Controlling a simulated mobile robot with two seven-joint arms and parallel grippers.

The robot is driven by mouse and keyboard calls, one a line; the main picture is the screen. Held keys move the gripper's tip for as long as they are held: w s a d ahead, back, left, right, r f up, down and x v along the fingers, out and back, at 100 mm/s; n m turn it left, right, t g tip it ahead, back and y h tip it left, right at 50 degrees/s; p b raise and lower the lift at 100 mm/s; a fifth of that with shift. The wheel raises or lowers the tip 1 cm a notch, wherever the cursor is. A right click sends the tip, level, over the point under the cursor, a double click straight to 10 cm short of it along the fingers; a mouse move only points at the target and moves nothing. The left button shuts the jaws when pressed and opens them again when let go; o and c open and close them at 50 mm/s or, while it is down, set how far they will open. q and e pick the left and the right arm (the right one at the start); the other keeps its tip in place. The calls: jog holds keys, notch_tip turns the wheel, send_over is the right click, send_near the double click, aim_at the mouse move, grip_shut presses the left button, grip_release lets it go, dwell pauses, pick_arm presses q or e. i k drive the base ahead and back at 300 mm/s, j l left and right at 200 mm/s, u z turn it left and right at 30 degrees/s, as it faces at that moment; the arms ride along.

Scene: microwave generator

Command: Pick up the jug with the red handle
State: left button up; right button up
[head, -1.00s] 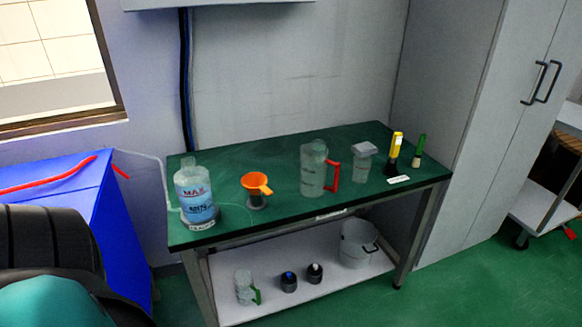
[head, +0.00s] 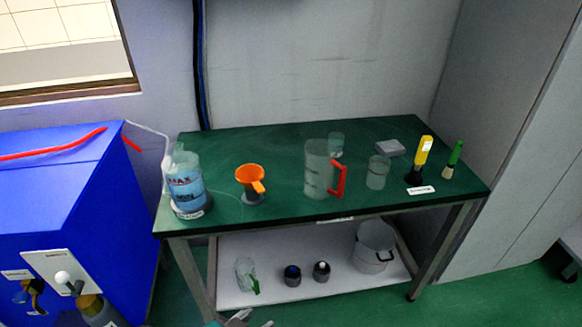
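The clear jug (head: 318,172) with the red handle (head: 339,179) stands upright on the green tabletop, right of the orange funnel. Its handle points right. The tip of one grey gripper (head: 247,319) shows at the bottom edge, low in front of the table and well apart from the jug. It appears to be my left one; most of it is cut off, so I cannot tell its opening. My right gripper is not in view.
The table (head: 290,215) also holds a blue-labelled bottle (head: 187,187), the orange funnel (head: 250,178), a clear beaker (head: 378,172), a yellow-topped tool (head: 422,157) and a green-handled brush (head: 454,158). A jug with a green handle (head: 246,275) lies on the lower shelf. A blue machine (head: 75,215) stands left.

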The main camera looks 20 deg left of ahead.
aim_at(320, 155)
jog(key=i+l+u, duration=0.25)
jog(key=u, duration=0.25)
jog(key=i+l+u, duration=0.15)
jog(key=l+u, duration=0.15)
jog(key=u, duration=0.2)
jog(key=i+l+u, duration=0.25)
jog(key=l+u, duration=0.25)
jog(key=l, duration=0.2)
